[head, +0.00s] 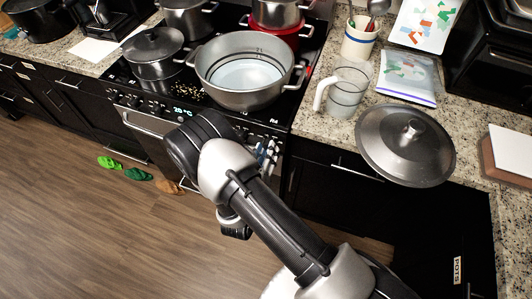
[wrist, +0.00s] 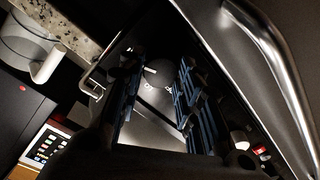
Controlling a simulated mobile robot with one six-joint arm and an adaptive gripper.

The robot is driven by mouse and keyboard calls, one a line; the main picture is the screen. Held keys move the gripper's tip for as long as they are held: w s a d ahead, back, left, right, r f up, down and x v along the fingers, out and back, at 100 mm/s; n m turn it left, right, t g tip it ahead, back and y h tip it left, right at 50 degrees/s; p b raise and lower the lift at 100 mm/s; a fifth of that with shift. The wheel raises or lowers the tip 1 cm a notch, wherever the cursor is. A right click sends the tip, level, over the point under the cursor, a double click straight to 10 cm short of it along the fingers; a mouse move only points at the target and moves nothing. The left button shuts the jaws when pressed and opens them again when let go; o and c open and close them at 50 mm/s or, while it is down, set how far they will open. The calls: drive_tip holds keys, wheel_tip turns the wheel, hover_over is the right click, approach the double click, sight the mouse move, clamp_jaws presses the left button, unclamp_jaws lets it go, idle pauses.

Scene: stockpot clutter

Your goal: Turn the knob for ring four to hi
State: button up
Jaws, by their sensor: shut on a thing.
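The stove (head: 150,125) has a dark front control panel with a lit display. My gripper (head: 268,152) is at the right end of this panel, and my arm hides part of it. In the wrist view, the two blue-padded fingers of my gripper (wrist: 160,95) stand on either side of a dark round knob (wrist: 159,73) with a pale mark. The gripper is shut on this knob. The panel labels are too small and dark to read, so I cannot tell which ring it serves or its setting.
A large open pot (head: 240,98) of pale liquid stands on the hob above my gripper. A clear jug (head: 347,92) and a big lid (head: 405,160) sit on the right counter. The oven handle (wrist: 275,50) runs beside my gripper.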

idle(0.4)
drive_tip(key=o, duration=1.1)
drive_tip(key=v, duration=1.2)
